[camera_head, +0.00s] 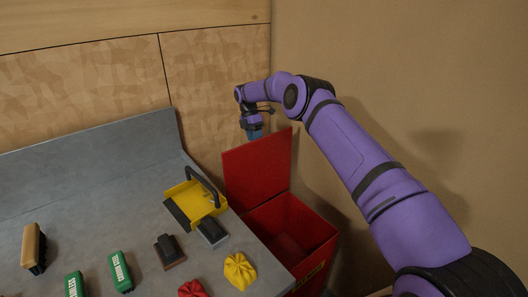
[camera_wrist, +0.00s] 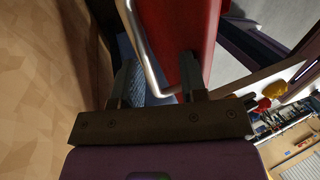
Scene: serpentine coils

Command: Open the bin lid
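The red bin (camera_head: 303,232) stands at the right end of the counter. Its red lid (camera_head: 257,167) is raised, standing roughly upright at the back, and the bin's inside shows. My gripper (camera_head: 253,130) is at the lid's upper edge, on its far side. In the wrist view the lid (camera_wrist: 200,28) is close in front, with a curved metal handle (camera_wrist: 143,45). The fingers of my gripper (camera_wrist: 157,78) are spread apart, with part of the handle between them. Whether a finger touches the handle or the lid, I cannot tell.
The grey counter (camera_head: 110,170) left of the bin holds a yellow dustpan-like tray (camera_head: 190,203), several brushes or blocks, and yellow (camera_head: 239,271) and red (camera_head: 192,289) cloth-like items. Walls stand close behind and to the right of the bin.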

